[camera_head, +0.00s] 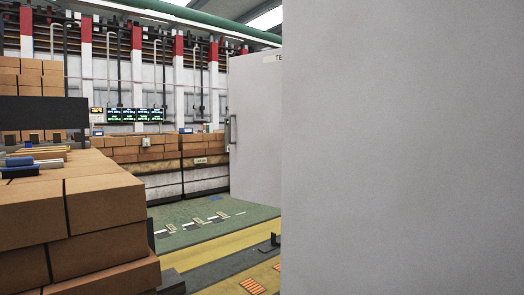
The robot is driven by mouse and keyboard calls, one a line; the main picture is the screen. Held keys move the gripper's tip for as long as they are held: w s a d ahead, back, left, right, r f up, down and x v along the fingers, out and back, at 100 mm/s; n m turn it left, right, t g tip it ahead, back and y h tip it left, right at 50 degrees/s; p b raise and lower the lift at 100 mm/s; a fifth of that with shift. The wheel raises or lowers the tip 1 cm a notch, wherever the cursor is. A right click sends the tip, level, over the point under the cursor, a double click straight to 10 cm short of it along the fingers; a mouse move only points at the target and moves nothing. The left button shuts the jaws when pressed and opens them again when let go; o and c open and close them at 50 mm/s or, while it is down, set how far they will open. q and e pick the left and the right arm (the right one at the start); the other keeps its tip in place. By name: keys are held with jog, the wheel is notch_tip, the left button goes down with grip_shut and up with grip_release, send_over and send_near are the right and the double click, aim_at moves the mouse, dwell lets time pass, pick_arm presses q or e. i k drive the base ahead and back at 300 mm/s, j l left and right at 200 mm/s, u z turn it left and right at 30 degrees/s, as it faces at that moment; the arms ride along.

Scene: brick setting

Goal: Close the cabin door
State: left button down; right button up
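A pale grey door panel (256,130) stands at the middle of the head view, with a dark vertical handle (230,132) near its left edge and a small label, partly cut off, at its top. A large pale grey wall (405,150), which looks like the cabin side, fills the right of the view close to me and hides the door's right part. The door seems to stand open, out past the wall's edge; its hinge is hidden. Neither of my grippers is in view.
Stacked brown bricks (95,215) stand close on the left, with small tools on top. More bricks (155,147) line a low barrier at the back. The green and yellow floor (215,240) between is mostly clear, apart from a small dark bracket (270,243).

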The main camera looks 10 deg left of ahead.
aim_at(254, 124)
jog(key=i+j+z, duration=0.25)
jog(key=z, duration=0.2)
jog(key=i+j+z, duration=0.15)
jog(key=j+z, duration=0.3)
